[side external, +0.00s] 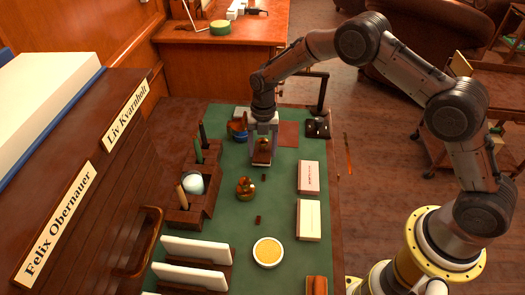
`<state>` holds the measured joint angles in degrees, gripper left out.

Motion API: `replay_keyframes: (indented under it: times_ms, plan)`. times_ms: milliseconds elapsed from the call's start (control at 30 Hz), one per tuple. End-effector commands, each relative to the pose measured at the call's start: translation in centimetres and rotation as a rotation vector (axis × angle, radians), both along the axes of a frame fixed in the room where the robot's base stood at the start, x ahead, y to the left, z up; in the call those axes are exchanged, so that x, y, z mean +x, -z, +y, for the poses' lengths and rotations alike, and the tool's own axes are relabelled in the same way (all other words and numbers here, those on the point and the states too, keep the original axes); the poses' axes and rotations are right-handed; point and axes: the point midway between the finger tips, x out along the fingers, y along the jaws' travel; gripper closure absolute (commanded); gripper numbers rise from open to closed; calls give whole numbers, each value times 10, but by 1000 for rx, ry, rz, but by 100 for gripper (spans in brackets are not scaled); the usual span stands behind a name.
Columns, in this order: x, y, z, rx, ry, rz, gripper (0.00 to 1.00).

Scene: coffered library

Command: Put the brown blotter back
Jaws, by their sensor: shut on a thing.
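My gripper (263,146) is above the back middle of the green desk mat (225,275). Its jaws are shut on the brown blotter (262,158), a small dark brown block held between the fingers. The fingers hide part of it. I cannot tell whether its underside touches the mat. A dark wooden desk stand (184,218) lies to the left, with upright pens and a pale round piece in it. A flat reddish-brown square (289,134) lies just right of the gripper.
Two pale boxes (308,220) lie right, a round yellow-topped dish (267,252) nearer. White cards (197,249) stand front left. Small brown bits dot the mat.

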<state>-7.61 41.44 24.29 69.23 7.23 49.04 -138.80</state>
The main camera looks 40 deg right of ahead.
Motion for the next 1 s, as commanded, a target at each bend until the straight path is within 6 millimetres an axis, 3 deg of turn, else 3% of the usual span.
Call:
replay_keyframes:
  times_ms: [100, 467, 500, 633, 1000]
  plan:
    - [0, 12, 0, 0, 0, -1, 83]
    - [0, 16, 0, 1, 0, -1, 83]
    - [0, 16, 0, 1, 0, -1, 25]
    - [0, 16, 0, 1, 0, -1, 2]
    - [1, 9, 0, 0, 0, -3, 0]
